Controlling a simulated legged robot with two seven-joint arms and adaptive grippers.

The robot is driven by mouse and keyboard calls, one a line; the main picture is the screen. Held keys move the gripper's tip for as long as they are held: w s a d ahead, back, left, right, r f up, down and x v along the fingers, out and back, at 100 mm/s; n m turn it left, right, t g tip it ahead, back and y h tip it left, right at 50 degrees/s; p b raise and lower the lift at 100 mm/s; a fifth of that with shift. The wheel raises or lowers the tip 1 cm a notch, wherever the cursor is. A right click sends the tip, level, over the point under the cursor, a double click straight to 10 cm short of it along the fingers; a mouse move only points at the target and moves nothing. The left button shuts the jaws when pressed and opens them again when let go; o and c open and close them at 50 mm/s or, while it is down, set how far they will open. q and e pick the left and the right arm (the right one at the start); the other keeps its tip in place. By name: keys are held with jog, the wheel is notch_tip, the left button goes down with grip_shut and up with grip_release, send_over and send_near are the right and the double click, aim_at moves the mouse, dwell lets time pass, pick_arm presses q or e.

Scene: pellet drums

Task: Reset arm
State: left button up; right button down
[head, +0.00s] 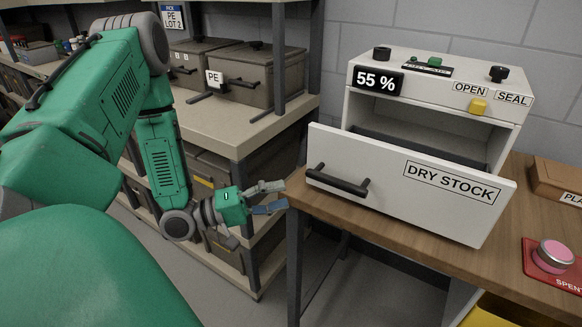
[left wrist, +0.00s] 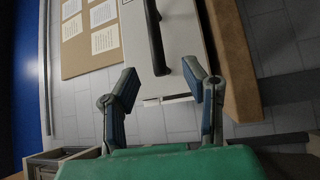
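My left gripper (head: 268,197) is in the middle of the head view, left of the table edge and in front of the shelf unit. It also shows in the left wrist view (left wrist: 168,90), with its two fingers spread apart and nothing between them. In the head view, the white DRY STOCK drawer (head: 400,185) is pulled open from the white cabinet (head: 432,85). Its black handle (head: 337,181) lies right of my gripper and apart from it. The handle also shows in the left wrist view (left wrist: 155,38), beyond the fingertips. My right gripper is in neither view.
Grey bins, one labelled PE (head: 250,75), stand on the shelf unit (head: 235,133). On the wooden table (head: 400,222) are a brown box (head: 558,180) and a red tray with a pink-topped jar (head: 553,254). A yellow container (head: 510,312) stands below the table.

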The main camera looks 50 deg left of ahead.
pick_arm(q)
jog(key=shift+d+r, duration=0.1)
jog(key=shift+d, duration=0.15)
jog(key=shift+a, duration=0.1)
jog(key=d+f+m+g+y+b, duration=0.1)
jog(key=d+f+m+g+y, duration=0.25)
jog(key=f, duration=0.45)
jog(key=d+f+m+g+y+b, duration=0.15)
jog(key=d+f+g, duration=0.3)
jog(key=f, duration=0.45)
jog(key=s+d+f+m+g+y, duration=0.2)
jog(key=s+f+m+g, duration=0.1)
jog(key=s, duration=0.5)
jog(key=s+d+f+m+g+y, duration=0.2)
jog(key=s+f+g, duration=0.3)
jog(key=s, duration=0.4)
jog(key=shift+d+f+m+y+b, duration=0.15)
jog(key=shift+f+m+y+b, duration=0.25)
jog(key=shift+f+y, duration=0.25)
jog(key=shift+d+r, duration=0.1)
jog(key=shift+d, duration=0.05)
jog(key=shift+d, duration=0.15)
